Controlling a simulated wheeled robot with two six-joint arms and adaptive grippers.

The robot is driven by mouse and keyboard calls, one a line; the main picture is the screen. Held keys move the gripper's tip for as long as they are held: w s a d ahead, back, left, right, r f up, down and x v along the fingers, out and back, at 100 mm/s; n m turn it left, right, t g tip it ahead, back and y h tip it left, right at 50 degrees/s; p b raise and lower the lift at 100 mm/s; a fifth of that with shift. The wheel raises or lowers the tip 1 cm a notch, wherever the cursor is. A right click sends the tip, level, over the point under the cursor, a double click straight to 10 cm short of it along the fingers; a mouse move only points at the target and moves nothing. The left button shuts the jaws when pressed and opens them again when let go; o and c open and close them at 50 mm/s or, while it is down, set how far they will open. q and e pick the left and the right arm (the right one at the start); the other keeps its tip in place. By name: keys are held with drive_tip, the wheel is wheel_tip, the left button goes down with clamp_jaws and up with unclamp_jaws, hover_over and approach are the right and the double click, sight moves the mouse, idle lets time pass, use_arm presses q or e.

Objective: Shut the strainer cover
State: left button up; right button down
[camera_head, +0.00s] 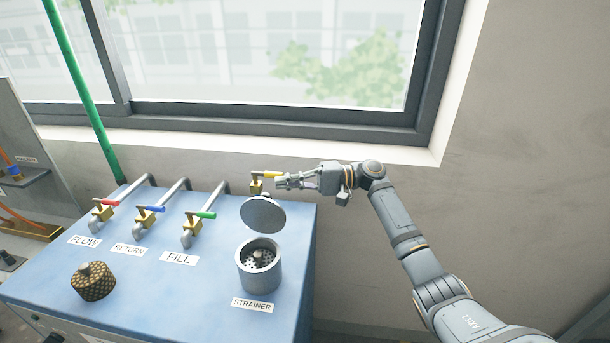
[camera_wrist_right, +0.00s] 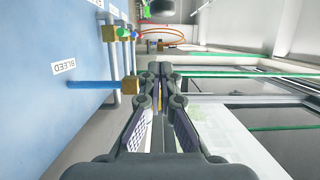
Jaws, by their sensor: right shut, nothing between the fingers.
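The strainer (camera_head: 259,278) is a grey metal cup at the right end of the blue bench, with a perforated insert inside. Its round grey cover (camera_head: 263,215) stands open, tilted up at the back of the cup, so the inside shows. My right gripper (camera_head: 281,183) is shut and empty, behind and above the cover, close to the yellow-handled valve. In the right wrist view its fingers (camera_wrist_right: 160,75) are together, and neither strainer nor cover shows. My left gripper is not in view.
The blue bench (camera_head: 150,268) carries taps with red (camera_head: 105,202), blue (camera_head: 150,209) and green (camera_head: 202,214) handles. A yellow-handled valve (camera_head: 265,174) is at its back right. A dark knurled knob (camera_head: 93,281) stands front left. A window sill (camera_head: 300,144) runs behind.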

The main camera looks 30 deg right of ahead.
sight(265, 212)
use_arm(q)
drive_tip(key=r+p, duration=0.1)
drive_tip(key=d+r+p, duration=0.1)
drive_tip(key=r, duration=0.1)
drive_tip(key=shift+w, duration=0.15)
use_arm(e)
drive_tip(key=s+a, duration=0.3)
drive_tip(key=shift+a, duration=0.2)
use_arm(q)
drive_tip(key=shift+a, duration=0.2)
